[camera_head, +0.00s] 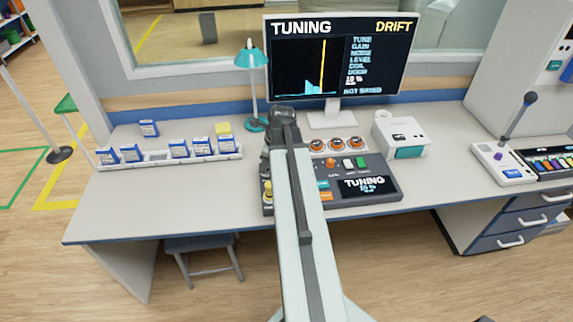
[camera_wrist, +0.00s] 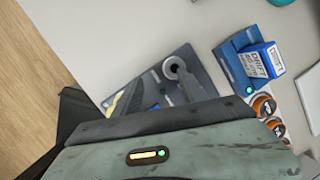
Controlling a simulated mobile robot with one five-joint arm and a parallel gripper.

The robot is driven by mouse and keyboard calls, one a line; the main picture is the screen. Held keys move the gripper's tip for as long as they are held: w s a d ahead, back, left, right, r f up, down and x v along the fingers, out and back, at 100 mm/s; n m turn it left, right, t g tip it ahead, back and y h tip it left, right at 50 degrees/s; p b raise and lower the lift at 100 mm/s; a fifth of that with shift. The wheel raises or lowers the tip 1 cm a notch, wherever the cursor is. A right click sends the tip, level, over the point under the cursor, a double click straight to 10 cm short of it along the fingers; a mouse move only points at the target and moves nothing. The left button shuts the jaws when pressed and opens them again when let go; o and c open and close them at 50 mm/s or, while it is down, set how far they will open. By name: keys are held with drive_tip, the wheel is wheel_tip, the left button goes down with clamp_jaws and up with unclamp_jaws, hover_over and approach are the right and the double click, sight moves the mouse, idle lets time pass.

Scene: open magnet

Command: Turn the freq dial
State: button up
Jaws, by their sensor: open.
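The dark tuning console (camera_head: 375,190) stands on the desk, with a small screen reading "TUNING" and a percentage.
A monitor (camera_head: 338,60) reads "TUNING" and "DRIFT". Several orange-rimmed knobs (camera_head: 336,144) sit behind the console. A teal lamp (camera_head: 252,60), a rack of boxes (camera_head: 170,158) and a white device (camera_head: 400,132) are nearby.

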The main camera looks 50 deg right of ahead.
drive_tip(key=s+d+m, duration=0.4)
drive_tip(key=d+m, duration=0.3)
drive_tip(key=d, duration=0.2)
drive_tip(key=shift+t+h, duration=0.3)
drive_tip(key=shift+t, duration=0.1)
drive_tip(key=b+x, duration=0.7)
drive_tip(key=shift+a+f, duration=0.1)
drive_tip(key=shift+f, duration=0.15)
drive_tip(key=shift+r, duration=0.15)
clamp_jaws()
drive_tip(key=shift+a, duration=0.15)
